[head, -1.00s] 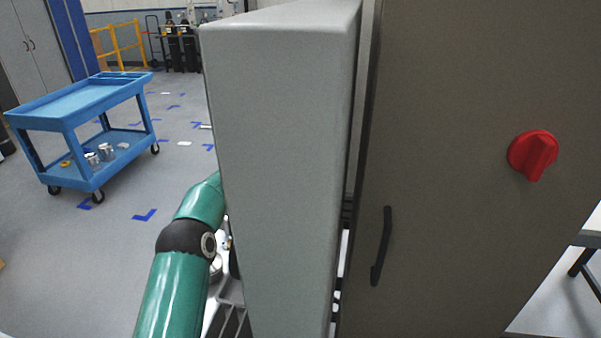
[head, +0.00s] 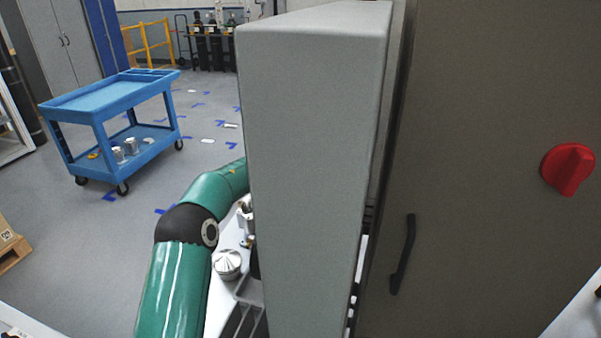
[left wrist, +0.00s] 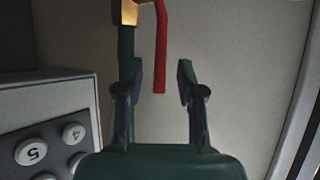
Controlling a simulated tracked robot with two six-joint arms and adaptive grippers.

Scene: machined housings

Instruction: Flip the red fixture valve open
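In the left wrist view a red valve lever (left wrist: 162,50) hangs straight down beside a brass valve body (left wrist: 128,12) on a green pipe (left wrist: 126,45). My left gripper (left wrist: 158,78) is open, with one finger on each side of the lever's lower end in the picture. Gaps show on both sides of the lever; I cannot tell how deep it sits between the fingers. In the head view my left arm (head: 185,225) reaches behind a tall grey panel (head: 310,130), which hides the left gripper and the valve. My right gripper is not in view.
A dark cabinet door (head: 480,120) with a red rotary knob (head: 568,168) and a black handle (head: 403,255) stands at right. A keypad (left wrist: 50,145) sits left of the left gripper. A blue cart (head: 110,98) stands on open floor at left.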

